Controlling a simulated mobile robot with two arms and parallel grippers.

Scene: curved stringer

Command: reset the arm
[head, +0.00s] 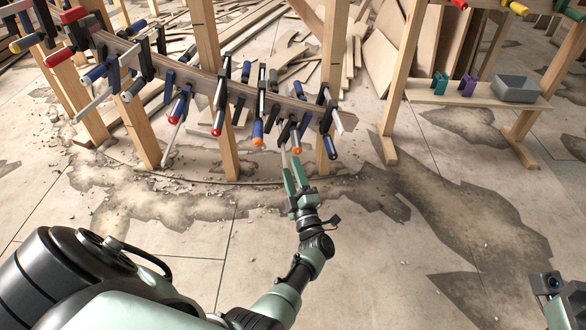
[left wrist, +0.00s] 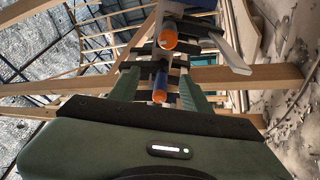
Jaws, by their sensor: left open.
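My left gripper (head: 292,167) is open, with its green fingers pointing up toward the right end of the clamped stringer in the head view. In the left wrist view its fingers (left wrist: 160,88) stand apart. A blue clamp handle with an orange end (left wrist: 159,88) shows between them in the picture; whether it touches them I cannot tell. The curved stringer (head: 200,82) is a wooden strip held across upright posts by several clamps. A blue handle with an orange tip (head: 257,134) hangs just left of the gripper. My right gripper is not seen; only part of that arm shows at lower right.
Wooden posts (head: 329,160) stand close beyond the left gripper. A bench shelf (head: 430,98) at right holds a grey bin (head: 515,89) and green and purple clamps. Loose planks (head: 380,50) lie behind. The cracked floor (head: 400,270) in front is mostly clear.

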